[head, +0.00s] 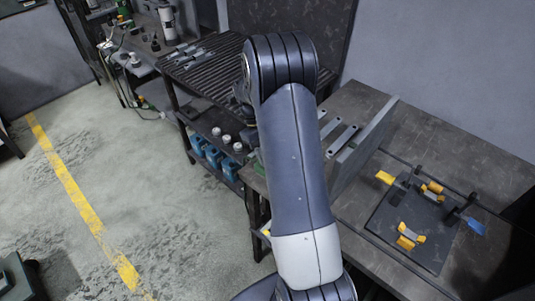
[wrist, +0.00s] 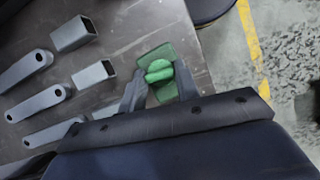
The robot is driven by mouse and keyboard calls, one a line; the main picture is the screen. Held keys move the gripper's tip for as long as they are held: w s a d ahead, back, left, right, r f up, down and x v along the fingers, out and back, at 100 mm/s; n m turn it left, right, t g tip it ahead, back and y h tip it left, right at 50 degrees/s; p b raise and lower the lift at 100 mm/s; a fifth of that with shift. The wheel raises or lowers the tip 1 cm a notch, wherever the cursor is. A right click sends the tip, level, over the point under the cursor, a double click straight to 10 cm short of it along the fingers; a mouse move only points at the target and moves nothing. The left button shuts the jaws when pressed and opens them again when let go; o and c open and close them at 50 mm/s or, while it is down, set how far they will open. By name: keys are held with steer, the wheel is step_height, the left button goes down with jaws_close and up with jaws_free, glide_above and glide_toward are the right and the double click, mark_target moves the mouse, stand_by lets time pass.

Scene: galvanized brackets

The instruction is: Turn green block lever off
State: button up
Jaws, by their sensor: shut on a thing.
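The green block (wrist: 155,56) lies on the dark table top in the wrist view, with its rounded green lever (wrist: 159,72) on it. My gripper (wrist: 160,86) has one finger on each side of the lever and is shut on it. The fingers and the wrist housing cover the near part of the block. The lever's exact angle is hard to tell. In the head view my arm hides the gripper and most of what is around it.
Grey metal brackets (wrist: 36,103) and square tube pieces (wrist: 94,75) lie left of the block. The table's edge is close on its right, with floor beyond. In the head view, a dark fixture plate (head: 385,218) with yellow clamps is at right, and blue bottles (head: 213,156) stand on a lower shelf.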

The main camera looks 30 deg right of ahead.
stand_by(0.5)
steer(key=o, duration=1)
steer(key=b+v, duration=0.1)
steer(key=v, duration=0.9)
steer(key=shift+w+r, duration=0.2)
steer(key=shift+r, duration=0.15)
